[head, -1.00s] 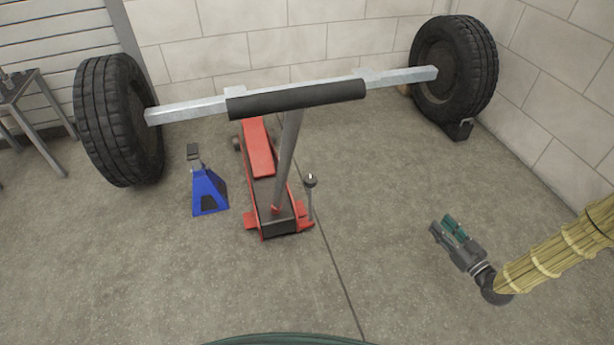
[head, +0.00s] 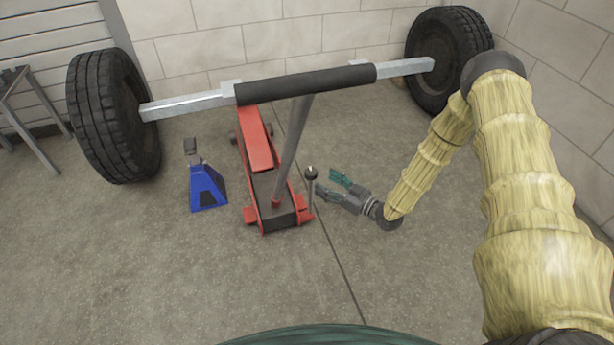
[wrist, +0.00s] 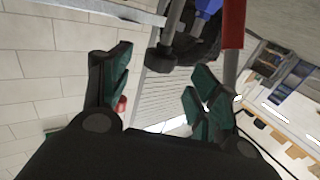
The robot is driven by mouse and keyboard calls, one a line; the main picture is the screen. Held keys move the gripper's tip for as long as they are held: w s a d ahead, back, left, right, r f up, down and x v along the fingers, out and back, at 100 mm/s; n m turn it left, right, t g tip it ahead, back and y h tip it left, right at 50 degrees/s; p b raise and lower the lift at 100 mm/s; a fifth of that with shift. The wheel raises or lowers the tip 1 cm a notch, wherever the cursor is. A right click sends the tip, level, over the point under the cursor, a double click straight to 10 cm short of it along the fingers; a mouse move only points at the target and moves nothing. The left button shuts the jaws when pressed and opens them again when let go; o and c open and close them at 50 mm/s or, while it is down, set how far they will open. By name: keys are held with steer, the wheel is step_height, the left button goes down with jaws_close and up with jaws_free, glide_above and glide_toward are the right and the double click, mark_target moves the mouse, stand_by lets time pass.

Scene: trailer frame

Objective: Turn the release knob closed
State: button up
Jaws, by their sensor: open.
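The release knob (head: 311,172) is a small dark ball on a thin upright rod at the right side of the red floor jack (head: 260,145). My gripper (head: 327,181) is open and empty, just right of the knob in the head view, with its green-padded fingers pointing left at it. In the wrist view, a dark knob on a grey rod (wrist: 160,60) appears ahead, between the open fingertips (wrist: 158,73) or a little beyond them. I cannot tell whether anything touches.
The jack's grey handle with a black grip (head: 305,85) rises above the knob. A metal axle bar (head: 190,105) joins two tyres (head: 112,115) behind. A blue jack stand (head: 206,187) stands left of the jack. The floor in front is clear.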

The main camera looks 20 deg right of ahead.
mark_target(316, 177)
steer(key=shift+b+x, duration=1.1)
steer(key=shift+x, duration=2.45)
steer(key=shift+c, duration=0.4)
steer(key=c, duration=0.9)
